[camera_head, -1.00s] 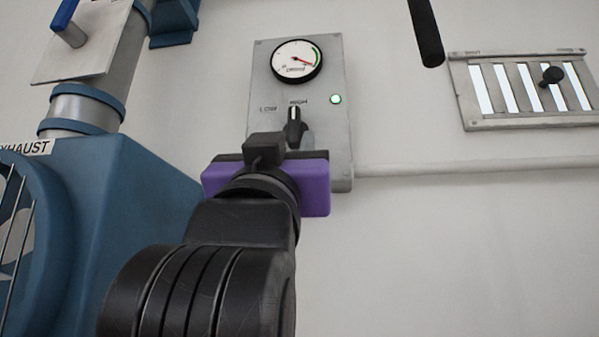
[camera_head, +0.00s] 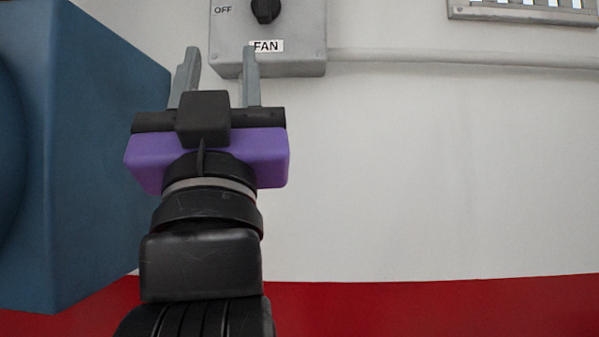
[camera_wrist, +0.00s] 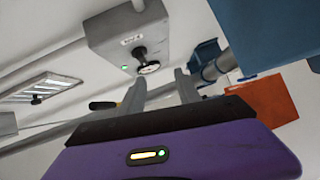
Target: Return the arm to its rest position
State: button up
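My gripper (camera_head: 220,58) points up and away in the head view, in front of the white wall and below the grey control box (camera_head: 290,60). Its two grey fingers stand well apart with nothing between them. The box shows a black knob (camera_head: 265,10) with OFF beside it and a FAN label below; its upper part is cut off. The wrist view also shows the open fingers (camera_wrist: 160,84), empty, with the box (camera_wrist: 110,35) beyond them.
A large blue housing (camera_head: 100,150) stands close on the left of my arm. A conduit (camera_head: 450,60) runs right from the box, below a slatted vent (camera_head: 525,13). The wall to the right is clear above a red band (camera_head: 430,305).

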jog(key=s+d+f+n+g+y, duration=0.1)
jog(key=d+f+g, duration=0.15)
jog(key=f, duration=1.05)
jog(key=s+d+f+n+g+y, duration=0.1)
jog(key=d+f, duration=0.3)
jog(key=f, duration=0.9)
jog(key=s+d+f+n+g+y, duration=0.15)
jog(key=d+f, duration=0.25)
jog(key=f, duration=0.8)
jog(key=s+d+f+m+g+h, duration=0.3)
jog(key=s+d+f, duration=0.5)
jog(key=s+f, duration=0.4)
jog(key=s+d+f+m+g+h, duration=0.4)
jog(key=s+d+f, duration=0.5)
jog(key=s+f, duration=0.4)
jog(key=s+g+h, duration=0.1)
jog(key=s+h, duration=0.1)
jog(key=shift+s+d+f+g, duration=0.15)
jog(key=shift+s+f+g, duration=0.05)
jog(key=shift+s+g, duration=0.2)
jog(key=shift+d+h, duration=0.1)
jog(key=shift+h, duration=0.15)
